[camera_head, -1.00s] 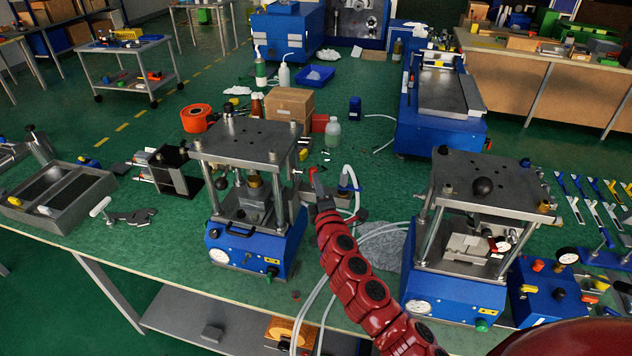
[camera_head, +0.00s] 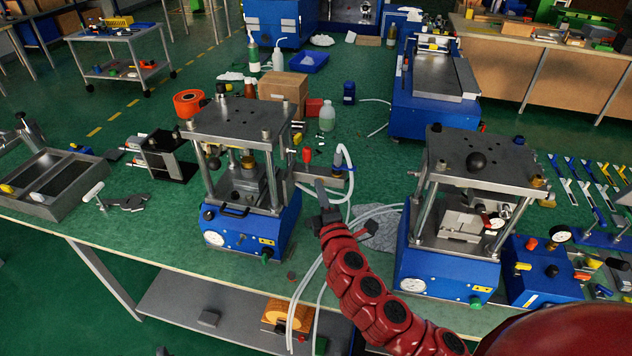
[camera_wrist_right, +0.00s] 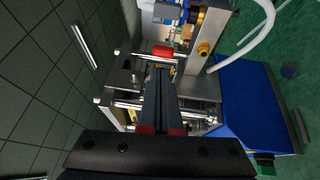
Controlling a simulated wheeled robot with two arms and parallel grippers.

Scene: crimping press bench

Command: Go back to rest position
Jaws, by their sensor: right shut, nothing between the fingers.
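My right gripper (camera_head: 320,190) is at the end of the red arm that comes in from the lower right. It is shut and empty, beside the right side of the left blue press (camera_head: 250,235). I cannot tell whether the tips touch anything. My left gripper is not in view.
A second blue press (camera_head: 450,262) stands right of my arm. Pale hoses (camera_head: 310,275) hang near my right forearm. A grey cloth (camera_head: 378,228) lies between the presses. A grey tray (camera_head: 60,205) is at left.

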